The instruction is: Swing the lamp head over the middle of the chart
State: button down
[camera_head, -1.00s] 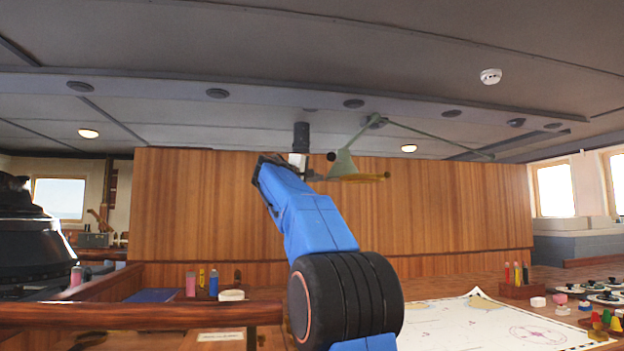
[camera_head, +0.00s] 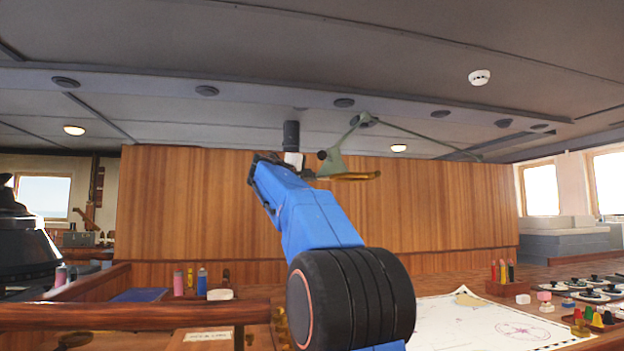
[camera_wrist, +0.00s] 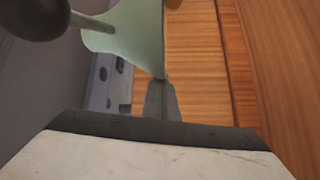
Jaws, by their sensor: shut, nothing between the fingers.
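The lamp head (camera_head: 336,162) is a pale green cone with a yellow-brass rim, hanging from a thin green jointed arm (camera_head: 425,138). In the head view it is left of the chart (camera_head: 465,328), a white sheet on the desk at lower right, partly hidden by my arm. My gripper (camera_head: 312,173) is shut and empty at the left side of the lamp head. In the wrist view, my gripper's fingertips (camera_wrist: 160,88) are together at the lower edge of the green shade (camera_wrist: 135,38). I cannot tell whether they touch. A dark round knob (camera_wrist: 35,15) is beside the shade.
A wood-panelled wall (camera_head: 200,205) stands behind the lamp. A wooden rail (camera_head: 130,315) crosses the lower left. Bottles (camera_head: 202,280) stand behind it. A pencil holder (camera_head: 508,287) and several small coloured pieces (camera_head: 590,318) are right of the chart.

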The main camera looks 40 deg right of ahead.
jog(key=s+d, duration=0.7)
jog(key=s, duration=0.6)
jog(key=s+d, duration=0.8)
jog(key=s, duration=0.4)
jog(key=shift+s, duration=0.35)
jog(key=shift+d, duration=0.1)
jog(key=v, duration=1.7)
